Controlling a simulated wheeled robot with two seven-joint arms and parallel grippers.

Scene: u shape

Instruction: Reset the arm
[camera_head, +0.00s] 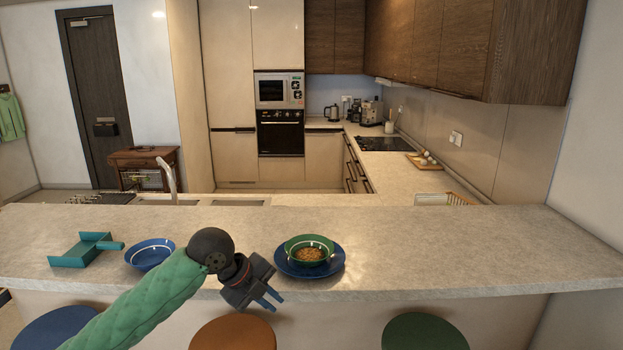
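My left arm (150,302), in a green quilted sleeve, comes in from the lower left and reaches over the counter's front edge. My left gripper (268,300) hangs just left of and in front of a blue plate, with its dark fingers pointing down and right. Its fingers look close together, and I cannot tell whether they are apart. I see nothing held in it. My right arm and gripper are not in view.
A green bowl (309,242) with brown food sits on the blue plate (335,268). A blue bowl (150,255) and a teal tray (80,262) stand left. The counter (460,250) is clear to the right. Several stools stand below its front edge.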

